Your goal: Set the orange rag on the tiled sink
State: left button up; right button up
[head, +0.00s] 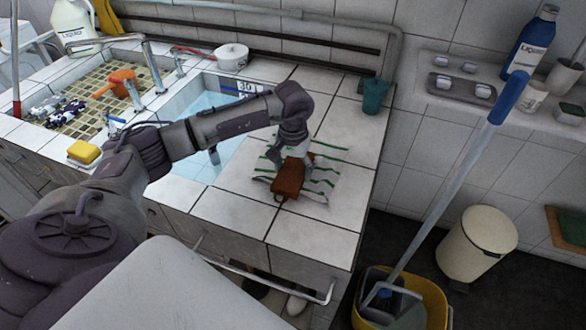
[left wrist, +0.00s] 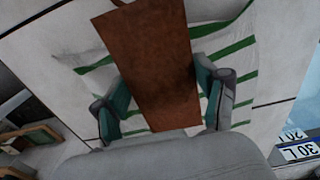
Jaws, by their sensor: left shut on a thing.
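The orange rag (head: 288,179) is a brownish-orange, folded, oblong piece with a small loop at its near end. It is over a white cloth with green stripes (head: 324,171) on the tiled sink's (head: 225,211) worktop, right of the basin. My left gripper (head: 290,163) comes down from above and is shut on the rag. The left wrist view shows the rag (left wrist: 150,60) between the two fingers, with the striped cloth (left wrist: 228,80) behind it. I cannot tell whether the rag touches the cloth. My right gripper is not in view.
The water-filled basin (head: 200,110) lies left of the cloth. A teal cup (head: 374,95) stands at the worktop's back right, and a white pot (head: 231,57) behind the basin. A mop (head: 450,180) leans in a yellow bucket (head: 431,292) beside the worktop. Bare tiles lie in front of the cloth.

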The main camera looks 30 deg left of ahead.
aim_at(293, 170)
pick_arm(q)
jog(key=shift+f, duration=0.3)
jog(key=o, duration=1.1)
jog(key=shift+o, duration=0.2)
jog(key=shift+r, duration=0.1)
jog(key=shift+r+p, duration=0.35)
jog(key=shift+r, duration=0.1)
jog(key=shift+r+p, duration=0.5)
notch_tip(293, 170, up, 11)
jog(key=b, duration=0.3)
jog(key=shift+r, duration=0.15)
